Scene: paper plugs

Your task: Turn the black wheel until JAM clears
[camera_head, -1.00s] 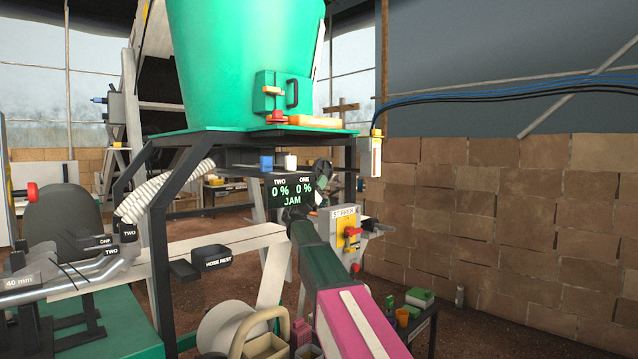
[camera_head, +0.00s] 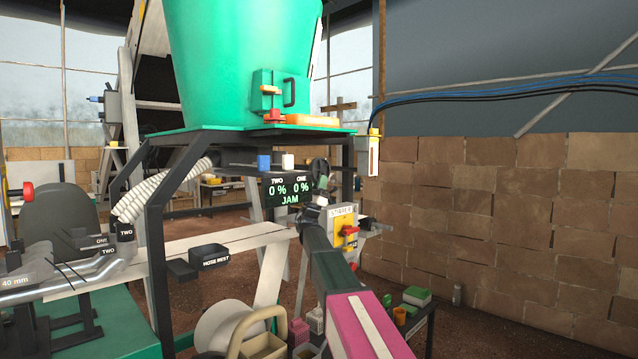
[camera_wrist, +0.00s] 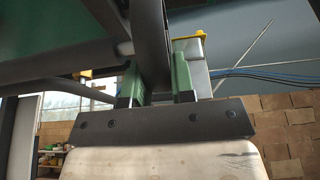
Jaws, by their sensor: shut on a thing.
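The black wheel (camera_head: 320,172) shows small and partly hidden beside the display (camera_head: 290,190). The display reads TWO 0 %, ONE 0 % and JAM in green. In the wrist view a dark, thick bar of the wheel's rim (camera_wrist: 149,40) runs down between the two green fingers of my gripper (camera_wrist: 157,80). My gripper is shut on this rim. In the head view my gripper (camera_head: 311,208) is small and mostly hidden by my own arm, just below the display's right side.
A green hopper (camera_head: 240,65) stands on a dark frame (camera_head: 158,240) above the wheel. A yellow switch box marked STIRRER (camera_head: 344,230) is close to the right of my arm. A hose rest (camera_head: 211,257) is at the left. A brick wall (camera_head: 500,220) is at the right.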

